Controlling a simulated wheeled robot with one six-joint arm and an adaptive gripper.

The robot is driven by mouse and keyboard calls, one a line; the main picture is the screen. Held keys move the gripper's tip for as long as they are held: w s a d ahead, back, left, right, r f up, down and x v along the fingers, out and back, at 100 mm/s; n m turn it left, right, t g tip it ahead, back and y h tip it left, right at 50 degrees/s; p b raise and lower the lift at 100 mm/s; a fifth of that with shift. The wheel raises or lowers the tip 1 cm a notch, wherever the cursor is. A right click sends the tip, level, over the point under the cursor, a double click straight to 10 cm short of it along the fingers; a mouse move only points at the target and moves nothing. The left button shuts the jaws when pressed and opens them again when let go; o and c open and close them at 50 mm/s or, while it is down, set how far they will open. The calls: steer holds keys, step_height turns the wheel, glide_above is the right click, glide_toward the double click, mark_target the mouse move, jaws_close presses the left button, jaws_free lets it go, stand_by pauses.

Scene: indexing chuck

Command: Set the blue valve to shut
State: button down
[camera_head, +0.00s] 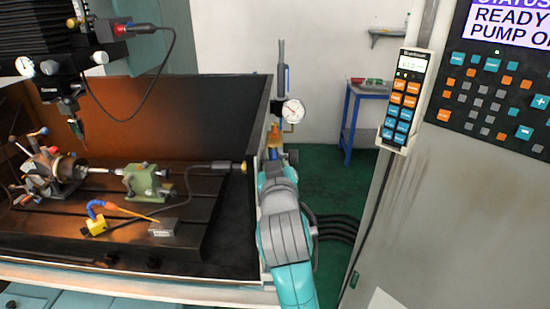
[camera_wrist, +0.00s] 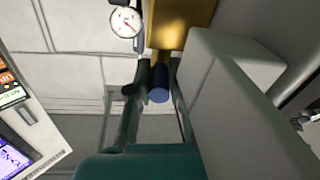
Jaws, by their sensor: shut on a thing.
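The blue valve handle (camera_wrist: 158,88) is a dark blue, rounded grip seen nearly end-on in the wrist view. It sits below a brass valve body (camera_wrist: 182,22). My gripper (camera_wrist: 157,72) has one finger on each side of the handle and is shut on it. In the head view my arm hides the handle and most of the gripper. A white round gauge (camera_head: 293,110) stands just above the end of my arm, and it also shows in the wrist view (camera_wrist: 126,22). The frames do not show any shut or open marking.
The machine enclosure's dark side wall (camera_head: 262,112) stands close to the left of my arm. The control cabinet (camera_head: 410,215) with a hung pendant (camera_head: 405,100) is on the right. Black hoses (camera_head: 335,228) run beside my arm. A blue stand (camera_head: 362,105) is behind on green floor.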

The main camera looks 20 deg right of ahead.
steer(key=c, duration=1.1)
jaws_free()
steer(key=shift+s+a, duration=0.25)
steer(key=shift+s, duration=1.05)
steer(key=shift+s+a, duration=0.2)
steer(key=shift+s, duration=1.1)
steer(key=shift+s+a, duration=0.25)
steer(key=shift+s, duration=1.05)
